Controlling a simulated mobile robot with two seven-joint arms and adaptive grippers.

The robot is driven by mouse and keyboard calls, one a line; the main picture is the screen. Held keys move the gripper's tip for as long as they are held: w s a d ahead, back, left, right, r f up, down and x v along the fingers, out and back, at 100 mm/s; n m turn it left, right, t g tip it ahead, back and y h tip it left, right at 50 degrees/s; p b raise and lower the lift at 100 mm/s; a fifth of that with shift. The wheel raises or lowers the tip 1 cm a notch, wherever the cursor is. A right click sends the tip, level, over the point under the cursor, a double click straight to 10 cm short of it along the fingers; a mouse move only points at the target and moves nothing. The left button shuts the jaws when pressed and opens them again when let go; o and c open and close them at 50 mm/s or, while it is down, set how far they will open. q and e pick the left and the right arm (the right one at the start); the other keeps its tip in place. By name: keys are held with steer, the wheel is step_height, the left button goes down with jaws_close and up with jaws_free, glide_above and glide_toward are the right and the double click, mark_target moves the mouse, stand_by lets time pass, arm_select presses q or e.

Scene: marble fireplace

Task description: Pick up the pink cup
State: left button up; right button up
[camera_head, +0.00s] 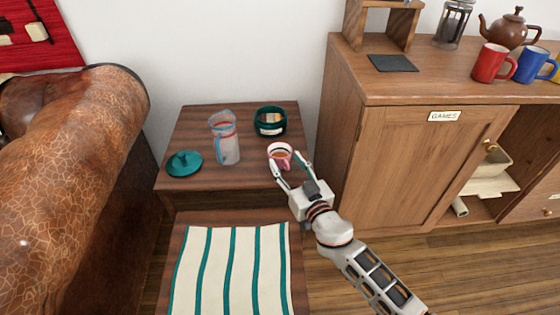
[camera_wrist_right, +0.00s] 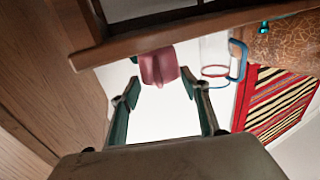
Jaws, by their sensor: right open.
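The pink cup (camera_head: 280,151) stands upright near the front right of the small wooden side table, with something brownish inside. My right gripper (camera_head: 286,163) is open at the cup, its fingers reaching to either side of it. In the right wrist view the cup (camera_wrist_right: 158,65) appears upside down, between and just past the open fingertips (camera_wrist_right: 160,84). I cannot tell whether a finger touches it. My left gripper is not in view.
A wooden cabinet (camera_head: 400,160) stands right, a leather armchair (camera_head: 75,150) left. A striped cloth (camera_head: 235,265) lies in front.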

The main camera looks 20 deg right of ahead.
steer(key=shift+w, duration=0.5)
jaws_close()
